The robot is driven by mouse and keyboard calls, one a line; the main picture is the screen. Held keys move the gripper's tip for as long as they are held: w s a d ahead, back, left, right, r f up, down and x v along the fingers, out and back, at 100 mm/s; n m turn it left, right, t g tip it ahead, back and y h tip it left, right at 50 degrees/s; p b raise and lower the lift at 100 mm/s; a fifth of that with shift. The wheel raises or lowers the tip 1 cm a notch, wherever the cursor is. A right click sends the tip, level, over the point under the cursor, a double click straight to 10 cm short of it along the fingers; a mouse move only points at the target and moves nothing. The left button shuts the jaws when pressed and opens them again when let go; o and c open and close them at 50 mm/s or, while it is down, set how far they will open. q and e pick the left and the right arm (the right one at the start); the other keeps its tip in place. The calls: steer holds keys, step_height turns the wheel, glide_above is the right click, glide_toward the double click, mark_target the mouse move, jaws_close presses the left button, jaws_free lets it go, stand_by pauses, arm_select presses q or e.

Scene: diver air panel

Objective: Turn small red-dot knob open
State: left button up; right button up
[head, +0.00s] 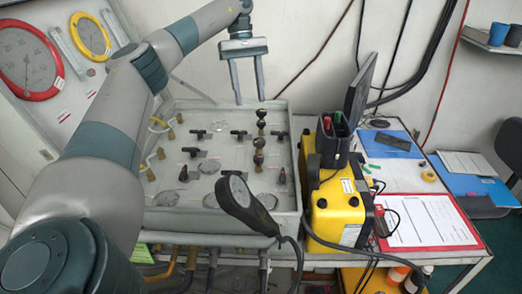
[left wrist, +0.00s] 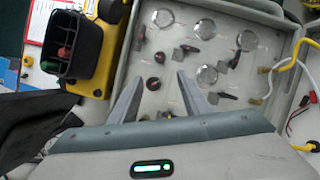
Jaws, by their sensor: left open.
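The grey valve panel (head: 225,165) carries several small black knobs and lever handles. In the left wrist view, a small round black knob with a reddish mark (left wrist: 155,83) shows between the fingers. A second small knob (left wrist: 160,57) with a reddish spot lies just beyond it. I cannot tell for certain which is the red-dot one. In the head view, small dark knobs stand along the panel's right side, one of them here (head: 258,157). My left gripper (head: 250,100) is open and empty, pointing down above the panel's back right, apart from the knobs. My right gripper is not in view.
A black gauge (head: 240,200) on a hose stands over the panel's front edge. A yellow case (head: 338,205) with a black pen holder (head: 333,140) stands close at the panel's right. Large red-rimmed (head: 25,62) and yellow-rimmed gauges are on the upright board at left.

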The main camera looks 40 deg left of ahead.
arm_select(q)
steer(key=shift+f, duration=0.1)
steer(key=b, duration=0.2)
glide_toward(258, 157)
steer(key=p+x, duration=0.2)
steer(key=x, duration=0.4)
steer(key=shift+d+f+p, duration=0.15)
steer(key=shift+f+p, duration=0.2)
steer(key=shift+s+d+f, duration=0.1)
steer(key=shift+d+f, duration=0.15)
steer(key=shift+f, duration=0.35)
steer(key=c, duration=1)
